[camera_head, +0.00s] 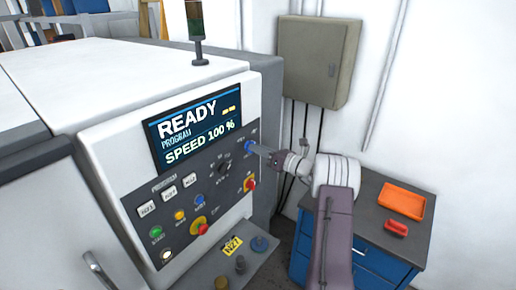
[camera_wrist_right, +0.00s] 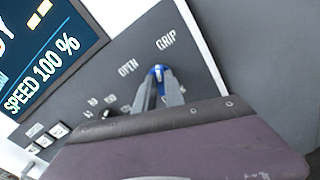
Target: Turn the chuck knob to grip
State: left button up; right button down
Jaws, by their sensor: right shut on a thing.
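The chuck knob (camera_head: 248,146) is a small blue knob at the upper right of the machine's dark control panel (camera_head: 190,205). In the right wrist view the blue knob (camera_wrist_right: 158,71) sits between the fingertips, below the labels OPEN and GRIP. My right gripper (camera_head: 257,149) reaches in from the right and is shut on the knob; its two fingers (camera_wrist_right: 158,85) flank it in the wrist view. The fingers hide much of the knob, so I cannot tell which label it points to. My left gripper is not in view.
The screen (camera_head: 195,131) reads READY, SPEED 100 %. A blue cabinet (camera_head: 375,262) with an orange tray (camera_head: 403,201) stands right. A grey wall box (camera_head: 312,60) hangs behind.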

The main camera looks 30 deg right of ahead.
jog(key=shift+r+m, duration=0.1)
jog(key=shift+m, duration=0.8)
jog(key=c, duration=1.4)
grip_release()
jog(key=shift+c, duration=0.2)
jog(key=shift+d, duration=0.1)
jog(key=b+v, duration=0.4)
jog(key=v, duration=0.5)
